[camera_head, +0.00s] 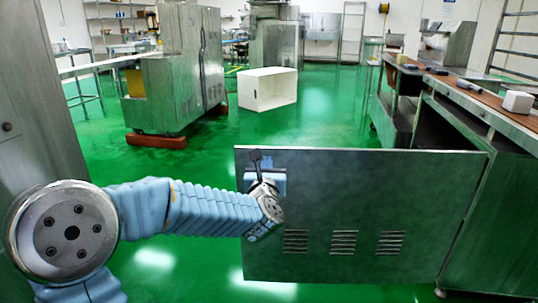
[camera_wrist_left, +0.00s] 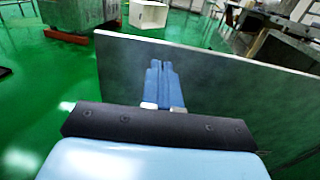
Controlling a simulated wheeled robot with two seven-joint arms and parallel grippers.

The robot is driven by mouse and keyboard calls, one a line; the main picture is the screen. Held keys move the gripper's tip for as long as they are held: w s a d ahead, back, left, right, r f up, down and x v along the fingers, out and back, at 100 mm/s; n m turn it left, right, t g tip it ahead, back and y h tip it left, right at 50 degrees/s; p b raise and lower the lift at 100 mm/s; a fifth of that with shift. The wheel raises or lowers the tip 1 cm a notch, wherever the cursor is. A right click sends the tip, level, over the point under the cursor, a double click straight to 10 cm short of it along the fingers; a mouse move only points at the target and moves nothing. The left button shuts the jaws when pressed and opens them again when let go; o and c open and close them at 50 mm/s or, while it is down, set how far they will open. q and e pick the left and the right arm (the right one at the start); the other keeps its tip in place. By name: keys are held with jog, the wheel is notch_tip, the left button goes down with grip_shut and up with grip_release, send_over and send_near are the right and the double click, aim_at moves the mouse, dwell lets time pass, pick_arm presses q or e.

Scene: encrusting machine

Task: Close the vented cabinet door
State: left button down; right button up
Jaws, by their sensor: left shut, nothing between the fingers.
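The vented cabinet door (camera_head: 360,205) is a grey metal panel with three sets of slots low on it. It stands open, with its right edge at the cabinet (camera_head: 495,215) on the right and its left edge out over the green floor. My left gripper (camera_head: 257,160) is in front of the door's upper left part, near its free edge. In the left wrist view my gripper (camera_wrist_left: 162,75) has its blue fingers together with nothing between them, pointing along the door (camera_wrist_left: 225,95). I cannot tell whether they touch it. My right gripper is not in view.
A worktop (camera_head: 480,100) with small items runs above the cabinet. A white box (camera_head: 267,88) and a steel machine (camera_head: 180,80) stand on the floor beyond the door. A tall metal panel (camera_head: 45,110) is at left. Green floor between is open.

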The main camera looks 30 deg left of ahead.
aim_at(269, 151)
pick_arm(q)
jog(key=x, duration=0.5)
jog(key=shift+w+p, duration=0.3)
jog(key=shift+a, duration=0.1)
